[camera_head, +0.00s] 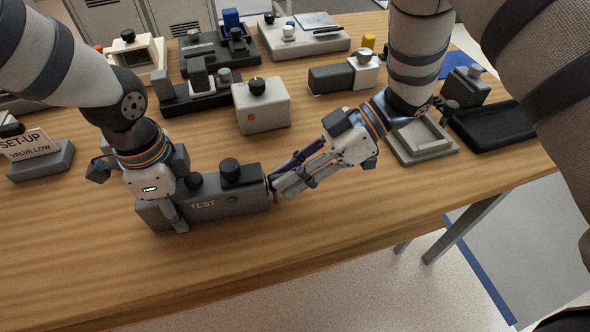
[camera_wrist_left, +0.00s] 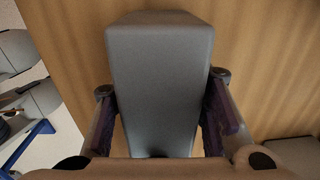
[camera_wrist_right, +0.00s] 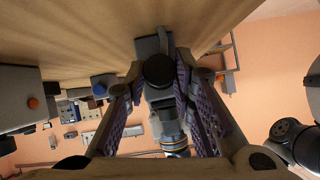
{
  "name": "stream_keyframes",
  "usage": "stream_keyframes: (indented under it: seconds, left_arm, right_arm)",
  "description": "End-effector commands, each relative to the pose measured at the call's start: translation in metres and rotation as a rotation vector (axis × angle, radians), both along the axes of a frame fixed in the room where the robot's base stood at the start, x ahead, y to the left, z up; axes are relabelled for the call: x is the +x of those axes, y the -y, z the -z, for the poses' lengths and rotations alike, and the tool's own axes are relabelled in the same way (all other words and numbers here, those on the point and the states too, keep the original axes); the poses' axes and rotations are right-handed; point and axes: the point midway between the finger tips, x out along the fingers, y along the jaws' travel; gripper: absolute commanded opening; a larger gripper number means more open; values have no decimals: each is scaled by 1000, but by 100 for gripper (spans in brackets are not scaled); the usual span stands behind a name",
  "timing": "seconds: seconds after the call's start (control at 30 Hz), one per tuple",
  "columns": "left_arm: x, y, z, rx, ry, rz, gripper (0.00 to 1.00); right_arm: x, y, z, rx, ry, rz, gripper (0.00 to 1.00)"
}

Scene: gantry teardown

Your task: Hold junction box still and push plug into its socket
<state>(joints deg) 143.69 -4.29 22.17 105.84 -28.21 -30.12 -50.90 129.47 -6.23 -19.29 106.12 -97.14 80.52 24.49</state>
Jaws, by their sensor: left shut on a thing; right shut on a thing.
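My right gripper (camera_head: 274,184) is at the box's right end, shut on a dark round plug (camera_wrist_right: 158,70). In the head view the fingers mostly hide the plug. The socket is hidden, and I cannot tell how deep the plug sits.
A light box with a black knob and orange button (camera_head: 262,106) stands behind. Several other devices line the back. A SET-UP sign (camera_head: 38,160) is at the left. A grey tray (camera_head: 424,143) and black tray (camera_head: 493,127) lie at the right. The table's front is clear.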

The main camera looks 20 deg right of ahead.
Motion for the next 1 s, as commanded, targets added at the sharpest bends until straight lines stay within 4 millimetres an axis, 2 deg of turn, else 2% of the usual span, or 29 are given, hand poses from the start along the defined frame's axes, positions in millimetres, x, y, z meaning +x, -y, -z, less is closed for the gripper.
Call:
stream_keyframes:
  seconds: [0.23, 0.27, 0.33, 0.37, 0.7, 0.77, 1.0]
  left_arm:
    - [0, 1, 0, -2, 0, 2, 4]
    - [0, 1, 0, -3, 0, 2, 4]
    - [0, 1, 0, -3, 0, 2, 4]
    - [0, 1, 0, -3, 0, 2, 4]
    - [0, 0, 0, -1, 0, 0, 4]
    - [0, 0, 0, -1, 0, 0, 4]
    - [0, 0, 0, -1, 0, 0, 4]
  right_arm:
    - [1, -8, 0, 2, 1, 1, 0]
    - [1, -8, 0, 3, 1, 2, 28]
    - [1, -8, 0, 3, 1, 1, 44]
    - [1, -8, 0, 2, 1, 1, 47]
    - [1, -3, -3, -1, 2, 3, 47]
    - [2, 6, -8, -1, 2, 3, 47]
    - [4, 62, -41, 1, 5, 4, 47]
